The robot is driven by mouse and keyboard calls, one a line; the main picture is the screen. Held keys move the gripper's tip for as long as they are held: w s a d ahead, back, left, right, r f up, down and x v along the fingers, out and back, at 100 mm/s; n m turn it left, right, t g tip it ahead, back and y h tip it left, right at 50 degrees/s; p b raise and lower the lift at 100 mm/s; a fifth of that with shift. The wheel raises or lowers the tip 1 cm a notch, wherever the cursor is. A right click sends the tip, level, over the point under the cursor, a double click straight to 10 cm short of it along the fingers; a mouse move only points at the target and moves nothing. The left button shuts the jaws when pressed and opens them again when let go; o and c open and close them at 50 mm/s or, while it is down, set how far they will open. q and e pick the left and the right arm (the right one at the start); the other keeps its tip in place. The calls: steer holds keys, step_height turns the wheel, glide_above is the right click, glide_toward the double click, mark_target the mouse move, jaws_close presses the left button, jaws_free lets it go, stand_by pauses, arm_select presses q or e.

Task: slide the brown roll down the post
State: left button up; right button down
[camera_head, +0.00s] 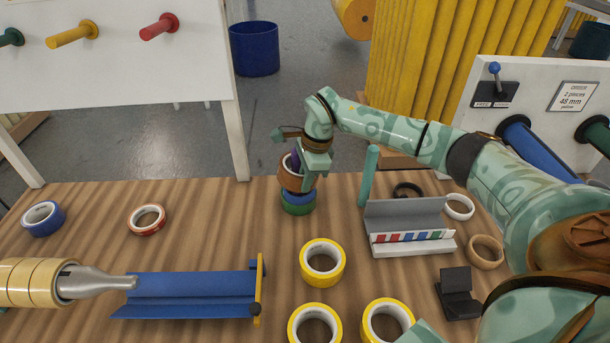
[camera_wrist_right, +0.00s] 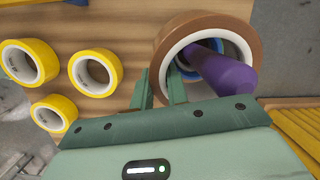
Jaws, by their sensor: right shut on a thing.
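The brown roll (camera_head: 291,180) is around the purple post (camera_head: 295,158) in the head view, above a blue roll (camera_head: 299,198) and a green roll (camera_head: 297,208) at the post's foot. My right gripper (camera_wrist_right: 160,88) is shut on the wall of the brown roll (camera_wrist_right: 168,38), one finger outside the ring and one inside it. The purple post (camera_wrist_right: 222,68) passes through the ring in the right wrist view. The brown roll looks slightly tilted. I cannot tell whether it touches the blue roll. My left gripper is not in view.
Yellow rolls (camera_head: 322,262) lie at the front middle. A blue trough (camera_head: 192,293) and yellow rolls on a spindle (camera_head: 35,283) are at left. A teal post (camera_head: 368,175) and a grey rack (camera_head: 405,214) stand to the right.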

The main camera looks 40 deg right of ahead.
steer(key=c, duration=1.3)
jaws_free()
step_height(320, 180, up, 16)
steer(key=s+d+p, duration=0.1)
steer(key=d+p, duration=0.1)
steer(key=p, duration=0.1)
steer(key=shift+s+d, duration=0.4)
